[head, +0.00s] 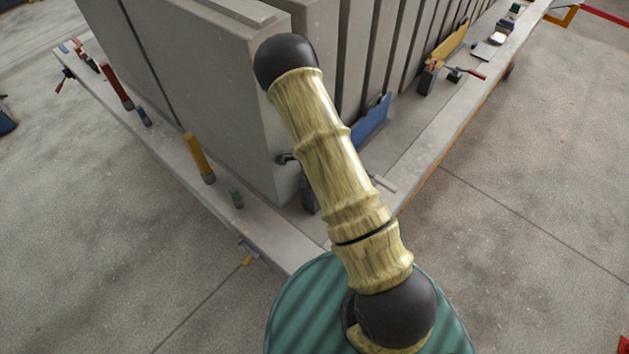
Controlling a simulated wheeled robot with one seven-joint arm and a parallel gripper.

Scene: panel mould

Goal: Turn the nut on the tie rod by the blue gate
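The blue gate (372,121) stands among the grey panels, just right of my arm, which covers its left part. A short pale rod (384,183) sticks out to the right from behind my arm, below the blue gate; I cannot tell whether it is the tie rod. No nut can be made out. A small dark fitting (284,158) shows at the left edge of my arm against the panel end, and a dark block is below it; what they belong to is unclear. My gripper is not seen; my arm crosses the middle of the view.
Tall grey panels (200,90) stand in a row on a long pale bed (265,225). Coloured posts, including a yellow one (198,157), stand along its left ledge. A yellow gate (450,44) and a red-handled clamp (466,73) are further right.

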